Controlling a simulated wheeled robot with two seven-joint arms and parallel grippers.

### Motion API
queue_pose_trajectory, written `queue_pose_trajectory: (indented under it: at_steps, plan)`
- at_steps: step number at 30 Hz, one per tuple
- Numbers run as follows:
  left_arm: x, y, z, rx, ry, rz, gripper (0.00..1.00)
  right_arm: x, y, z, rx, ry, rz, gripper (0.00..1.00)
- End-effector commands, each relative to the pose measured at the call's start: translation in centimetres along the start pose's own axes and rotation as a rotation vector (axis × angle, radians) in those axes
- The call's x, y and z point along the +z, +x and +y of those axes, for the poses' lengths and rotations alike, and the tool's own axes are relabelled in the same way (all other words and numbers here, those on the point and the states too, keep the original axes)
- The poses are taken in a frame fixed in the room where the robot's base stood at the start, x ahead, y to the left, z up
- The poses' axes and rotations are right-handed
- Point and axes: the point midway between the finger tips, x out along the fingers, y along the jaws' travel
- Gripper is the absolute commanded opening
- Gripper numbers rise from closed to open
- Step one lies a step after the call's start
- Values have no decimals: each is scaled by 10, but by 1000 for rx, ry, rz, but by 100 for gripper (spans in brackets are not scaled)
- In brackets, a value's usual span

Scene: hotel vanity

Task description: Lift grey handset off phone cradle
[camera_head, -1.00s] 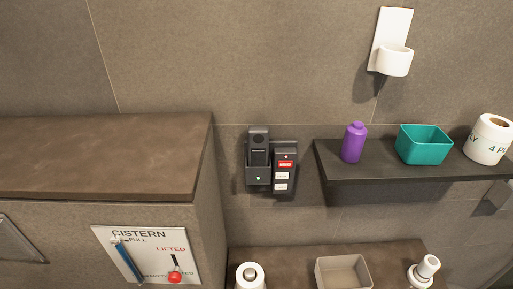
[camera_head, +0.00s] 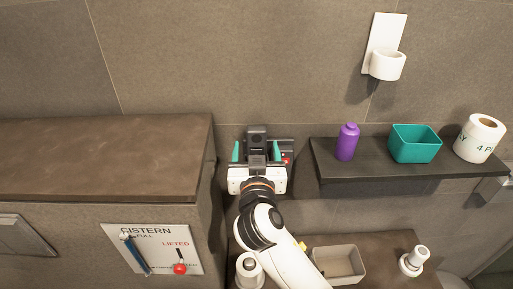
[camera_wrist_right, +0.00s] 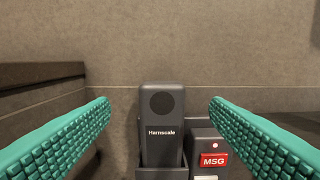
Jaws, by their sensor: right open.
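The grey handset (camera_wrist_right: 161,115) stands upright in its dark phone cradle (camera_wrist_right: 161,173) on the tiled wall. Its top and the word "Harnscale" show in the right wrist view. In the head view the handset's top (camera_head: 256,133) shows between my fingers. My right gripper (camera_head: 256,152) is open in front of the phone. Its teal fingers (camera_wrist_right: 160,118) are spread, one to each side of the handset, with gaps on both sides. The cradle's lower part is hidden behind the gripper in the head view. My left gripper is not in view.
The phone's panel with a red MSG button (camera_wrist_right: 213,160) is right of the handset, near the right finger. A dark shelf (camera_head: 330,172) holds a purple bottle (camera_head: 347,142) and a teal bin (camera_head: 414,143). A brown-topped cistern box (camera_head: 100,155) stands at left.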

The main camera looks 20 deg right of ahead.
Motion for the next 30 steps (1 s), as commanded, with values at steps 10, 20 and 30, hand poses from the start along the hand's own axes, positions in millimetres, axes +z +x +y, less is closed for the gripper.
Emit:
queue_pose_trajectory:
  at_steps: [10, 20, 30]
  plan:
    - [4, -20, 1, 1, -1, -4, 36, 1, 35, -2, -1, -7, 1, 71]
    - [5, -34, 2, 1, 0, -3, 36, -4, 70, -2, 2, -1, 2, 71]
    - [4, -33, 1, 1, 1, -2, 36, -5, 70, -2, 2, -1, 3, 48]
